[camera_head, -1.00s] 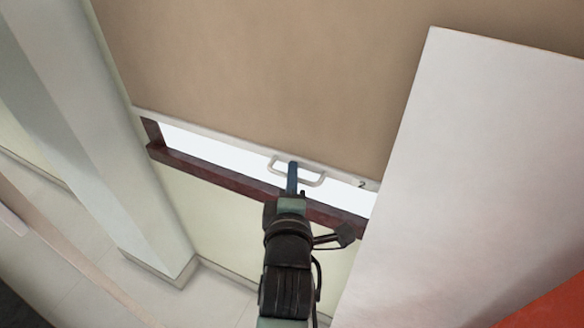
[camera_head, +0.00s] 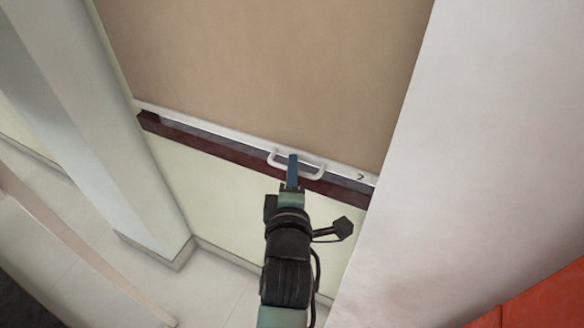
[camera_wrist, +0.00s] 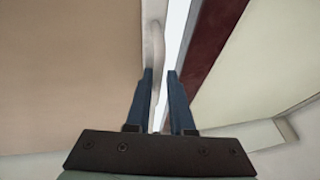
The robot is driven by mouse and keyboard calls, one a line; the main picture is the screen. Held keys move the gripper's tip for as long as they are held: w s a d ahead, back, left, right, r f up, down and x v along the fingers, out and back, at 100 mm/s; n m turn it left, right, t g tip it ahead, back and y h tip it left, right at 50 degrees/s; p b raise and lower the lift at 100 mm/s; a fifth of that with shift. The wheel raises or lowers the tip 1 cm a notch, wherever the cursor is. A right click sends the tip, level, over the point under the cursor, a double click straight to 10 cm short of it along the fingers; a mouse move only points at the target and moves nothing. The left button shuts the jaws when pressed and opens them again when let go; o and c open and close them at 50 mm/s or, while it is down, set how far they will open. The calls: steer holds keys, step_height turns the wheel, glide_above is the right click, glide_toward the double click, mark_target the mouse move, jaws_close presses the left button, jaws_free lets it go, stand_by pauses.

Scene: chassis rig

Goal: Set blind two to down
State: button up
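Blind two is the beige blind (camera_head: 265,65) with a white bottom bar (camera_head: 215,133) marked "2". It hangs low in the window, its bar close above the dark red sill (camera_head: 200,149). A pale loop handle (camera_head: 312,172) sticks out from the bar. My gripper (camera_head: 292,156) is at the handle. In the wrist view, the two blue fingers of my gripper (camera_wrist: 160,85) stand apart, with the handle (camera_wrist: 153,45) between them, nearer the left finger. A thin bright gap (camera_wrist: 178,30) shows between bar and sill there. Finger contact with the handle is unclear.
A large white panel (camera_head: 460,140) stands close on the right of the window. A pale pillar (camera_head: 85,120) stands on the left. An orange-red surface (camera_head: 540,305) is at the lower right. Open floor (camera_head: 215,290) shows below the window.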

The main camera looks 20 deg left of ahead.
steer(key=shift+o, duration=0.3)
steer(key=shift+f, duration=0.1)
steer(key=v, duration=1.3)
steer(key=w+d+r+m+t+h, duration=0.1)
steer(key=w+d+r+m+t, duration=0.3)
steer(key=r, duration=0.7)
steer(key=s+d+r+m+t+h, duration=0.15)
steer(key=r+m, duration=0.45)
steer(key=r, duration=0.6)
steer(key=w+d+r+m+t+h, duration=0.1)
steer(key=w+d+r+m+t, duration=0.25)
steer(key=r, duration=0.75)
steer(key=s+d+r+m+t+h+p, duration=0.1)
steer(key=s+d+r+m+t, duration=0.2)
steer(key=r, duration=0.4)
steer(key=s+r+m+h+p, duration=0.1)
steer(key=s+r+m, duration=0.3)
steer(key=r+m, duration=0.15)
step_height(320, 180, up, 19)
steer(key=p, duration=1.8)
steer(key=shift+w+n, duration=0.2)
steer(key=shift+n, duration=0.2)
